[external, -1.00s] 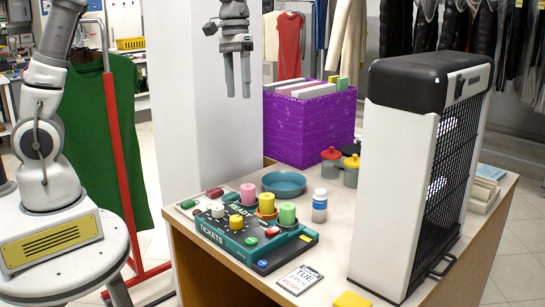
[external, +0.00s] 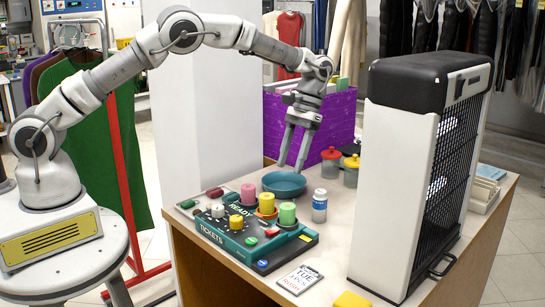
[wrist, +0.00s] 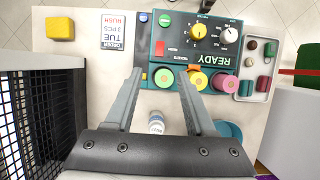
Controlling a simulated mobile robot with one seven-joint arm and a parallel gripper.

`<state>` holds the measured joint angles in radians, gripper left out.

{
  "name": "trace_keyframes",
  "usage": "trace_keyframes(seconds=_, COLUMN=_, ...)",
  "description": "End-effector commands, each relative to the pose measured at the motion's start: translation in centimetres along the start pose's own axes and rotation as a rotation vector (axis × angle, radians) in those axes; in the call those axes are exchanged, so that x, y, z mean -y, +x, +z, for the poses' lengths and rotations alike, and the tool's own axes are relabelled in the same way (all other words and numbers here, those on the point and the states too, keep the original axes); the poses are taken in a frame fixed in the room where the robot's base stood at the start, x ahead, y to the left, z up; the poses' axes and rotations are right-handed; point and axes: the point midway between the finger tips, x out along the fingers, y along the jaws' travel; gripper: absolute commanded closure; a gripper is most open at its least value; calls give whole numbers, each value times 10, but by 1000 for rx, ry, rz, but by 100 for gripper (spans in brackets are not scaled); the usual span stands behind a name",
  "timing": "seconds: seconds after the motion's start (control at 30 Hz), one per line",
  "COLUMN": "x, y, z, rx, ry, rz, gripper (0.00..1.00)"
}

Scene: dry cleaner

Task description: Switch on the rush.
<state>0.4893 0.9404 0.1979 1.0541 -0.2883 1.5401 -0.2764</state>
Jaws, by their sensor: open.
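The dark green panel marked READY and TICKETS (external: 225,232) lies on the counter, with a yellow knob (external: 236,222), a white knob (external: 217,211) and small coloured buttons. I cannot read which control is marked rush. A card reading TUE and RUSH (external: 300,279) lies beside the panel. My gripper (external: 291,166) is open and empty, pointing down above the counter by the blue bowl.
Pink (external: 249,193), yellow (external: 266,203) and green (external: 287,214) cylinders stand along the panel's edge. A blue bowl (external: 284,184) and a white bottle (external: 319,207) stand close by. A tall white and black machine (external: 392,190) stands right; a yellow block (external: 351,300) lies in front.

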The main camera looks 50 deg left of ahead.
Motion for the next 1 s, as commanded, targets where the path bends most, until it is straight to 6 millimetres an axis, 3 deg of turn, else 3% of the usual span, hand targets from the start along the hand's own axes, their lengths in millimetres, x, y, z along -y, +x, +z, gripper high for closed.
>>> trace_keyframes(seconds=0.6, x=1, y=127, z=1, rx=2, ry=-1, rz=-2, gripper=45)
trace_keyframes(seconds=0.8, x=1, y=152, z=0, rx=0, ry=0, rz=-1, gripper=45)
trace_keyframes(seconds=1.0, x=1, y=160, z=0, rx=-1, ry=-1, rz=0, gripper=45)
